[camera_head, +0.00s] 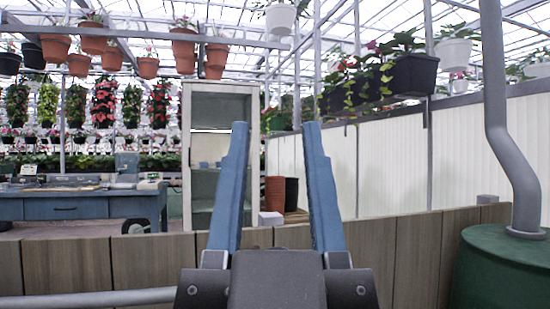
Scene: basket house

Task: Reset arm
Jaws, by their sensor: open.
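My gripper (275,130) is in the lower middle of the head view. Its two long blue-grey fingers point up and stand wide apart. Nothing is held between them; only the background shows through the gap. The dark gripper body fills the bottom middle of the view. The rest of my arm is not clearly seen.
A low wooden plank wall (150,265) runs across the front. A green barrel (500,270) with a grey pipe (497,110) stands at the right. Behind are a blue desk (70,207), a white cabinet (201,120) and hanging pots (184,48).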

